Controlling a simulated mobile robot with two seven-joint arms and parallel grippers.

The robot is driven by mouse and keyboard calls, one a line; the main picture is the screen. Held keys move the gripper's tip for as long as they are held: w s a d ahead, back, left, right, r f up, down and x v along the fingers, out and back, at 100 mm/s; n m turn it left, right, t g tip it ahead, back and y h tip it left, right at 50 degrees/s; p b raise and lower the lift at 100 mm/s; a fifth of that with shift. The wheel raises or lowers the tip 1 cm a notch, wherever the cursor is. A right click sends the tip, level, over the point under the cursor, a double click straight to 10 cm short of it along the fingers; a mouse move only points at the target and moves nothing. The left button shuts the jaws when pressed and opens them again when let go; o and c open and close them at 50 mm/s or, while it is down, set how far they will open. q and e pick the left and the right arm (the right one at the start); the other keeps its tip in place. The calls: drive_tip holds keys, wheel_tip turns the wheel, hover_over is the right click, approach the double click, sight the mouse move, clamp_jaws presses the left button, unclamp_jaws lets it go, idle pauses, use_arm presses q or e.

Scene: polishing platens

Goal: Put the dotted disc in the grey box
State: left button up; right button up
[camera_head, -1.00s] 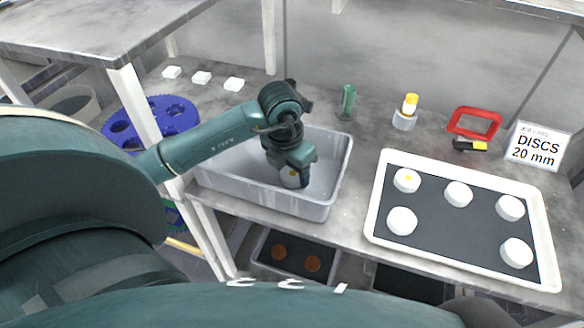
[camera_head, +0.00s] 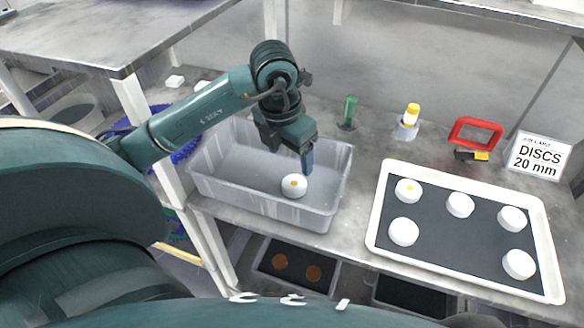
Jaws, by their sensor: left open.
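A white disc with a yellow dot (camera_head: 294,186) rests inside the grey box (camera_head: 215,195), on its floor towards the front right. My left gripper (camera_head: 307,168) is open just above and behind this disc, over the box, and appears to hold nothing. Another white disc with a yellow dot (camera_head: 408,190) lies at the back left of the white-rimmed tray (camera_head: 377,222). Several plain white discs (camera_head: 460,205) share that tray. My right gripper does not show.
A green bottle (camera_head: 349,112), a yellow-topped white container (camera_head: 410,120), a red frame (camera_head: 476,132) and a sign (camera_head: 539,156) stand behind the box and tray. A blue perforated plate (camera_head: 186,150) is partly hidden behind my left arm. Bare bench lies between box and tray.

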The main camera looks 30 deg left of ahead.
use_arm(q)
drive_tip(key=shift+s+r, duration=0.15)
drive_tip(key=shift+r, duration=0.65)
drive_tip(key=shift+s+r, duration=0.1)
drive_tip(key=shift+r, duration=0.65)
